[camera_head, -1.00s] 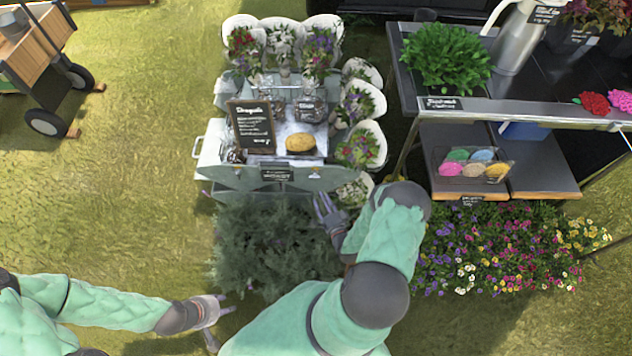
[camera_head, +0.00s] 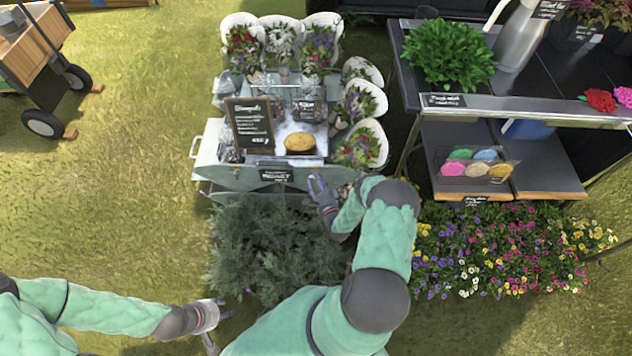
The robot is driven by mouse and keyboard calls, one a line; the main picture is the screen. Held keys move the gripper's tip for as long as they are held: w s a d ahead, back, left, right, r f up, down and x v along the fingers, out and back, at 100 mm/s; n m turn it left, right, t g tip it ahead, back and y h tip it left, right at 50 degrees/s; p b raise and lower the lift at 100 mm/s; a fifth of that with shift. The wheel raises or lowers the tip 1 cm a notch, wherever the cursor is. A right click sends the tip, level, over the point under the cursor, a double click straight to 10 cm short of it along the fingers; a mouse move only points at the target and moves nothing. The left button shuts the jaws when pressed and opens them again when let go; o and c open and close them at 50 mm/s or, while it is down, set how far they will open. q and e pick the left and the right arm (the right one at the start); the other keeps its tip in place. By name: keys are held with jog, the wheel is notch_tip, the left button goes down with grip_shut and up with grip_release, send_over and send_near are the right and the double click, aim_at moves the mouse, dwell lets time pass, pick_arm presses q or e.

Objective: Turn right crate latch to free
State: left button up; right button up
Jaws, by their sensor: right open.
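A pale grey crate-like stand (camera_head: 222,180) stands in the middle, with a chalkboard sign, a tan loaf-like item and bouquets on it. My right gripper (camera_head: 317,184) is at the right part of its front edge, open, its fingers against or just in front of the front panel. The right crate latch cannot be made out; the gripper and arm cover that corner. My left gripper (camera_head: 222,308) is low on the left, beside the grey-green shrub and away from the crate. Its fingers are apart.
A grey-green shrub (camera_head: 265,250) fills the space before the crate. At right stand a dark shelf table (camera_head: 545,75) and a bed of flowers (camera_head: 500,250). A wheeled wooden cart (camera_head: 40,65) is at the upper left. Grass at left is clear.

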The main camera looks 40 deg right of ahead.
jog(key=shift+w, duration=0.15)
jog(key=shift+d, duration=0.1)
grip_shut()
jog(key=shift+r+n, duration=0.15)
jog(key=shift+n, duration=0.15)
jog(key=shift+w+a+r+n+g+h+p, duration=0.15)
jog(key=shift+n+g+h+p, duration=0.35)
jog(key=shift+n+g, duration=1.15)
jog(key=shift+w+r+n+g+h+p, duration=0.1)
jog(key=shift+n+g+h+p, duration=0.4)
jog(key=shift+n, duration=2.2)
jog(key=shift+w+a+r+n+g+h+p, duration=0.15)
jog(key=shift+n+g+h+p, duration=0.3)
jog(key=shift+n+g, duration=1.2)
jog(key=shift+n+t, duration=0.4)
jog(key=shift+n, duration=0.2)
